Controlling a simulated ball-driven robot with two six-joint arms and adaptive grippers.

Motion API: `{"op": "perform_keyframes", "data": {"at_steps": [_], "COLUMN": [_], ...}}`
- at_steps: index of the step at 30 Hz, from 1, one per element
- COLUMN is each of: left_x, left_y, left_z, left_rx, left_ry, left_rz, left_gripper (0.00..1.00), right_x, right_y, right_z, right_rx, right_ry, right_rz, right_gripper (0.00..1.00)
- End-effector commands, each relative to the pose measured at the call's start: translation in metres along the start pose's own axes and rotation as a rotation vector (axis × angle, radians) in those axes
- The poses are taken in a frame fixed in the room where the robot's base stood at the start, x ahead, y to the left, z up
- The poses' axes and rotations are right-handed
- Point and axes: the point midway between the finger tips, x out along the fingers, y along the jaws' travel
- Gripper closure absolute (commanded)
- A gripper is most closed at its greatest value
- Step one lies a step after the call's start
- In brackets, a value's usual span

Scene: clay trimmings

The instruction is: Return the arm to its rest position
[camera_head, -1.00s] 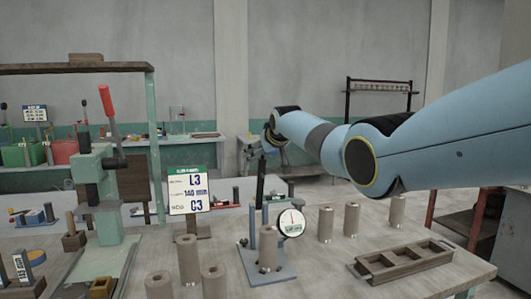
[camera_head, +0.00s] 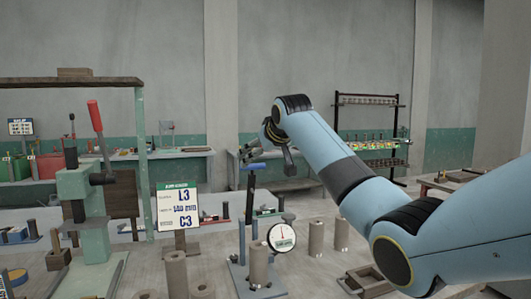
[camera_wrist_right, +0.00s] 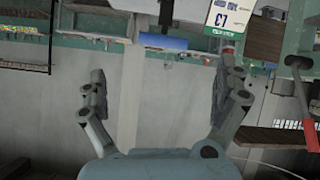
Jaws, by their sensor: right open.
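My right arm comes in from the right in the head view, and its blue links reach over the right side of the table. My right gripper (camera_head: 254,148) is at the far end of that arm, raised above the table behind the dial gauge. In the right wrist view its two fingers (camera_wrist_right: 158,95) stand wide apart with nothing between them. Beyond them are the grey wall and an upside-down sign. My left gripper does not show.
A dial gauge stand (camera_head: 281,237) holds a clay cylinder (camera_head: 259,265) on the table. Two more cylinders (camera_head: 316,238) stand behind it. A green press with a red lever (camera_head: 95,116) and a sign (camera_head: 178,208) stand left. A wooden tray (camera_head: 362,283) lies partly under my arm.

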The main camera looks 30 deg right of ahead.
Motion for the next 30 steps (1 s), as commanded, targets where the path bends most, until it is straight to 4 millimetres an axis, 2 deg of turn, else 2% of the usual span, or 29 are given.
{"op": "perform_keyframes", "data": {"at_steps": [6, 22, 23, 26, 29, 30], "left_x": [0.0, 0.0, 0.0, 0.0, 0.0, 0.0], "left_y": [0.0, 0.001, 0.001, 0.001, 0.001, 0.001], "left_z": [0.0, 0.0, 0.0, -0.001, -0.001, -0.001], "left_rx": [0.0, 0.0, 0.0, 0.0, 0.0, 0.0], "left_ry": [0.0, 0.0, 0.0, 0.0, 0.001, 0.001], "left_rz": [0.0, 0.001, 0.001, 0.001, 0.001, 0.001], "left_gripper": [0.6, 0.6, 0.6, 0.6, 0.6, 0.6], "right_x": [-0.012, -0.012, -0.012, -0.012, -0.019, -0.025], "right_y": [0.0, -0.001, -0.003, -0.015, -0.037, -0.047], "right_z": [0.0, 0.004, 0.008, 0.04, 0.102, 0.132], "right_rx": [0.001, -0.001, -0.003, -0.018, -0.045, -0.057], "right_ry": [0.0, -0.004, -0.009, -0.044, -0.11, -0.143], "right_rz": [0.0, -0.001, -0.003, -0.013, -0.035, -0.045], "right_gripper": [0.0, 0.0, 0.0, 0.0, 0.0, 0.0]}}
